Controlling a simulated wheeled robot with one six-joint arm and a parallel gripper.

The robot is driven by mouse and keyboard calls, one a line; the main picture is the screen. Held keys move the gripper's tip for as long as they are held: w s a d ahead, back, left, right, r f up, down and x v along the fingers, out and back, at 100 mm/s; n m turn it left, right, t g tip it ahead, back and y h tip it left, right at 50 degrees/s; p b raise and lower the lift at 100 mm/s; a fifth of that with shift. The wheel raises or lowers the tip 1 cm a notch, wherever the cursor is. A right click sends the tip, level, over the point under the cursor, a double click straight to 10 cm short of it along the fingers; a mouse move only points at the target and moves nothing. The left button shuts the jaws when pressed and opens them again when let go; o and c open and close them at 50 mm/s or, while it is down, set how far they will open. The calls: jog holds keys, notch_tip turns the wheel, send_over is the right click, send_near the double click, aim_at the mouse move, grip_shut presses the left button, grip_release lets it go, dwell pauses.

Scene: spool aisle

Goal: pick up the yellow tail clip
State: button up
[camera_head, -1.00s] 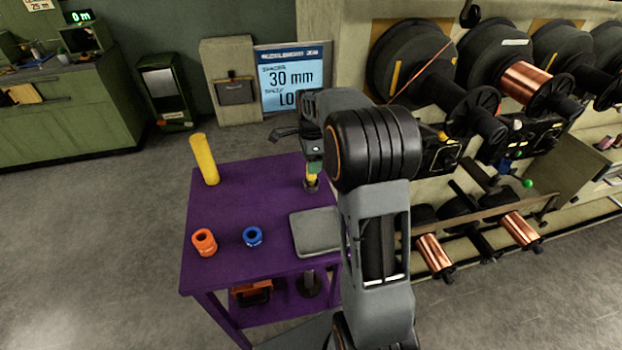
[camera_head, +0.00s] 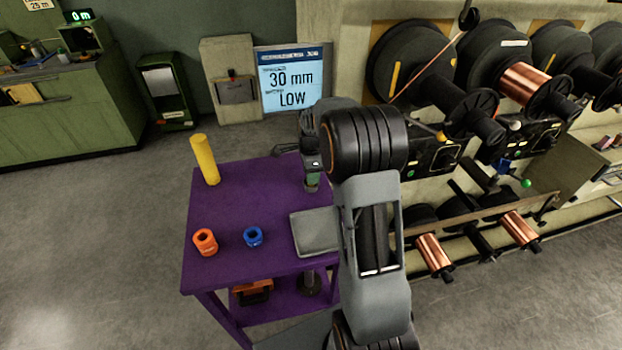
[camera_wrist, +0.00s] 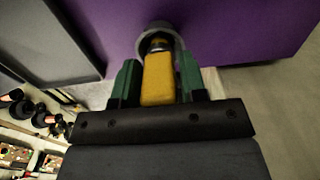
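The yellow tail clip (camera_wrist: 158,78) is a blocky yellow piece in the wrist view, with its far end at a round grey holder (camera_wrist: 163,32) on the purple cart. My gripper (camera_wrist: 158,82) has its green fingers down on either side of the clip, very close to its sides. I cannot tell whether they press on it. In the head view my gripper (camera_head: 312,181) is low over the cart's back right, and the clip is hidden there.
The purple cart (camera_head: 262,196) also bears a tall yellow cylinder (camera_head: 205,160), an orange ring piece (camera_head: 205,242), a blue ring piece (camera_head: 252,236) and a grey pad (camera_head: 315,231). A spool rack (camera_head: 430,155) stands close on the right. The cart's middle is clear.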

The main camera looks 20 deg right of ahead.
jog(key=c, duration=0.6)
